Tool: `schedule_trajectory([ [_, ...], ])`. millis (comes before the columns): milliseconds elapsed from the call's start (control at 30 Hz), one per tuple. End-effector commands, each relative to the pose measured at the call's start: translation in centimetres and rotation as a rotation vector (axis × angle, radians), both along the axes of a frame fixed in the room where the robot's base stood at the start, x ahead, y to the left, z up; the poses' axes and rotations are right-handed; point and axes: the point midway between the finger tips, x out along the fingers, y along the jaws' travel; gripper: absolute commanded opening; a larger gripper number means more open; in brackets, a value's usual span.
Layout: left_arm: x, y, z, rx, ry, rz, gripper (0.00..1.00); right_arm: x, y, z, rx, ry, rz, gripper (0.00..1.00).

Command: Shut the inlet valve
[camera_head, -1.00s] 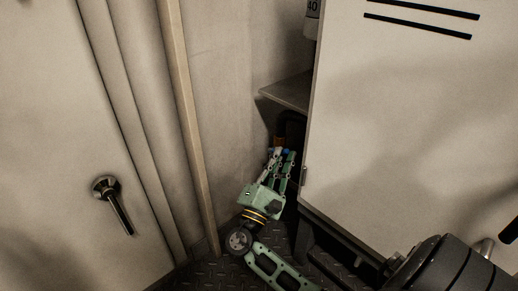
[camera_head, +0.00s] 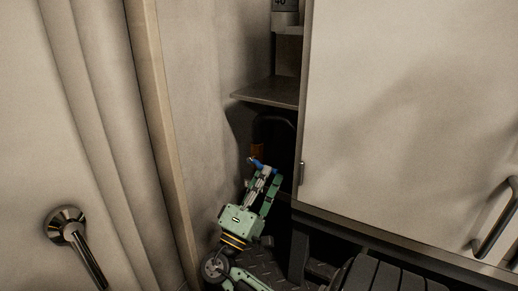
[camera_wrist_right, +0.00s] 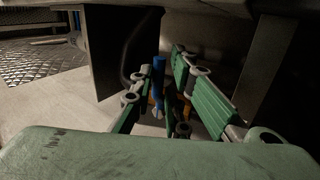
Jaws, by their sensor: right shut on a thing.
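The inlet valve shows as a small blue handle (camera_head: 257,163) low in the dark gap beside the white cabinet, with an orange-brown part (camera_head: 257,149) just above it. In the right wrist view the blue handle (camera_wrist_right: 159,70) stands upright between my green fingers. My right gripper (camera_head: 263,170) reaches up into the gap and is shut on the blue handle; its fingers also show in the wrist view (camera_wrist_right: 160,112). The fingers and the dark hide most of the valve body. My left gripper is not in view.
The white cabinet door (camera_head: 400,110) stands right of the gap, with a black handle (camera_head: 495,222). A grey shelf (camera_head: 268,92) juts out above the gripper. A door lever (camera_head: 70,230) is at the left. A dark curved pipe (camera_head: 274,119) runs behind the handle.

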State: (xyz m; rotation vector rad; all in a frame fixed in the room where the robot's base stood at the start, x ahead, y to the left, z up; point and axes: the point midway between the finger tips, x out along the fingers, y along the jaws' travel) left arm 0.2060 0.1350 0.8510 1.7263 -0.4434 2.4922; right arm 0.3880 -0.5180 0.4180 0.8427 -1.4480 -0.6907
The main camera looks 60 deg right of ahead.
Motion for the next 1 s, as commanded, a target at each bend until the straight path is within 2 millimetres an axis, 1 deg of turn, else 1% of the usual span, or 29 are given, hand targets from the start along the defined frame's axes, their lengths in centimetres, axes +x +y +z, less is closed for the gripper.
schedule_trajectory([
  [100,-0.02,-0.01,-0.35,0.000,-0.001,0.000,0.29,0.21,-0.06,0.19,-0.004,-0.025,0.015,0.00],
  [500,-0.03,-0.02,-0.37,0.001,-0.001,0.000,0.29,0.20,-0.18,0.07,0.001,-0.027,0.015,0.00],
  [533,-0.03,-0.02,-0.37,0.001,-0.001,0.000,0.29,0.20,-0.18,0.06,0.001,-0.027,0.015,0.17],
  [667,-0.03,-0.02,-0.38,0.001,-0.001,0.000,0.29,0.15,-0.21,-0.03,0.002,-0.025,0.012,0.28],
  [700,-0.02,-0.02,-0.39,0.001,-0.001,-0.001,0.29,0.12,-0.22,-0.06,0.002,-0.024,0.010,0.30],
  [1000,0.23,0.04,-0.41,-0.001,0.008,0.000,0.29,0.03,-0.25,-0.02,0.004,-0.022,0.006,0.30],
])
